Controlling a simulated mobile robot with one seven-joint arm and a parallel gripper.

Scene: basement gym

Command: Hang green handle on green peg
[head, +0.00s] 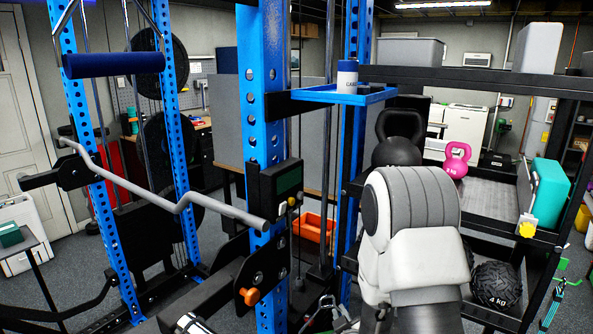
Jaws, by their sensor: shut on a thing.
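My gripper is not visible. My white and grey arm fills the lower middle right of the head view and may hide it. At the right edge, small bright green pieces (560,282) show beside the rack's lower post, some long and thin like a strap. I cannot tell whether any of them is the green handle or the green peg.
A blue power rack (264,110) with a bent grey bar (170,195) stands at left and centre. The black storage rack (480,80) at right holds a black kettlebell (398,140), a pink kettlebell (457,160) and a teal block (548,195). A black ball (496,284) lies low down.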

